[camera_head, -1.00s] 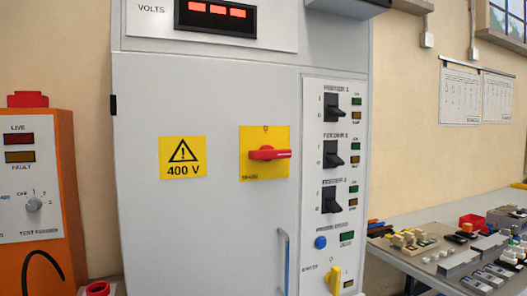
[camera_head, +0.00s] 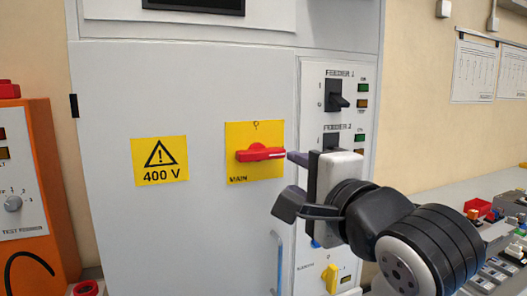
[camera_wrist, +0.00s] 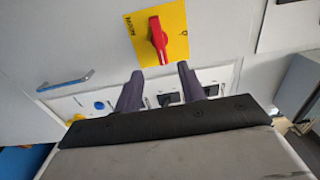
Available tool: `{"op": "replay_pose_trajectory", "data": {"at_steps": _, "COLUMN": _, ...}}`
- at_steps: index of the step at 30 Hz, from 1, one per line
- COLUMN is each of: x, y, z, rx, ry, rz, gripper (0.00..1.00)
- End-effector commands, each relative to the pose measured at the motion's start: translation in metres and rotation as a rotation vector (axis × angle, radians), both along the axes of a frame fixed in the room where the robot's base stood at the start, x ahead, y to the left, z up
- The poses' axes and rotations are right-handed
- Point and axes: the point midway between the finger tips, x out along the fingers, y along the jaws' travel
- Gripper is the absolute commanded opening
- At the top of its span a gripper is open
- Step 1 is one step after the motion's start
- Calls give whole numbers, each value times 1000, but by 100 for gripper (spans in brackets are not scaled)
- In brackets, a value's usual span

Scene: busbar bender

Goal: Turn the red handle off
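The red handle (camera_head: 260,153) lies horizontal on a yellow plate (camera_head: 240,131) marked MAIN, on the grey cabinet door. It also shows in the wrist view (camera_wrist: 158,38), with its tip toward my gripper. My gripper (camera_head: 290,182) is to the right of the handle in the head view, in front of the feeder switch column. In the wrist view, my gripper (camera_wrist: 160,72) has its two fingers spread and empty. The handle's tip lines up with the gap between them. I cannot tell whether a finger touches the handle.
A black feeder switch (camera_head: 336,95) shows above my gripper; lower ones are partly hidden by my arm. A blue door pull (camera_wrist: 66,81) and a yellow knob (camera_head: 331,278) are close by. An orange test unit (camera_head: 58,190) stands left. A cluttered bench is at right.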

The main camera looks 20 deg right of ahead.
Motion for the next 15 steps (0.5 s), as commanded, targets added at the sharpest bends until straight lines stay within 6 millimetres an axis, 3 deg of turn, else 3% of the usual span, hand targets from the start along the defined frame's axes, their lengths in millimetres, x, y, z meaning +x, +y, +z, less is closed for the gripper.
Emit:
{"op": "replay_pose_trajectory", "data": {"at_steps": 5, "x": 21, "y": 0, "z": 0, "rx": 6, "ry": 8, "rz": 0, "gripper": 40}}
{"op": "replay_pose_trajectory", "data": {"at_steps": 15, "x": 93, "y": 3, "z": 1, "rx": 5, "ry": 7, "rz": 0, "gripper": 40}}
